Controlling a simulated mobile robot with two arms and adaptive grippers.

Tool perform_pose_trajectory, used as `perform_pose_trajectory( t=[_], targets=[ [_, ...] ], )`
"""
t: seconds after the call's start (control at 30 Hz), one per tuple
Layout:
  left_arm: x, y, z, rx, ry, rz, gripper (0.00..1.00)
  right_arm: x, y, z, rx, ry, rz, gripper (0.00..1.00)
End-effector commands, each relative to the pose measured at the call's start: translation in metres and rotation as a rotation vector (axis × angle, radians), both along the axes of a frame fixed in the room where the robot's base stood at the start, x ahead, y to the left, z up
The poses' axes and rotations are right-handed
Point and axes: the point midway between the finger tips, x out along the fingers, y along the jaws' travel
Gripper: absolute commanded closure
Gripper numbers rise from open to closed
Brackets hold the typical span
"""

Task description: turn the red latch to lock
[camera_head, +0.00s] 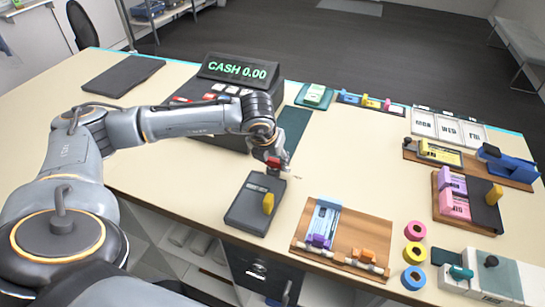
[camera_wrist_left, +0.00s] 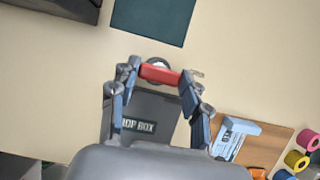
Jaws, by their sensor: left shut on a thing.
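The red latch (camera_head: 274,161) is at the far end of the dark grey drop box (camera_head: 246,207), which stands near the table's front edge. In the left wrist view the latch is a short red bar (camera_wrist_left: 160,74) lying across the far edge of the drop box (camera_wrist_left: 165,105), by a grey rounded piece. My left gripper (camera_head: 275,166) reaches in from the left, above the far end of the box. It is shut on the red latch, with one finger at each end of the bar. The fingers partly hide the latch in the head view. My right gripper is not in view.
A yellow knob (camera_head: 268,203) stands on the drop box's right side. The cash register (camera_head: 222,93) is behind my left arm. A wooden board (camera_head: 300,246) with a blue card holder and coloured tape rolls (camera_head: 414,254) are to the right. A dark green mat (camera_head: 293,127) lies behind the latch.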

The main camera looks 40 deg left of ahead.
Motion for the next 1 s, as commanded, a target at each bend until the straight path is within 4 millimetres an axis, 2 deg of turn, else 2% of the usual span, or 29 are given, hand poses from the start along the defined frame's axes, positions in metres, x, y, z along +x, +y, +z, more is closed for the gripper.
perform_pose_trajectory(
  t=[0.17,0.37,0.7,1.0],
  targets=[
    [0.0,0.001,-0.002,0.0,0.001,-0.021,0.85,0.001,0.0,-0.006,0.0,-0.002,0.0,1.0],
    [0.0,0.002,-0.005,0.0,-0.001,-0.109,0.85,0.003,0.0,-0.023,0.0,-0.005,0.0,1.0],
    [0.0,0.003,-0.006,-0.001,-0.002,-0.398,0.85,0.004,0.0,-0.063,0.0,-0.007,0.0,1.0],
    [0.001,0.005,-0.004,-0.002,0.0,-0.683,0.85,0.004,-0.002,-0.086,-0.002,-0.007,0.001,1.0]
  ],
)
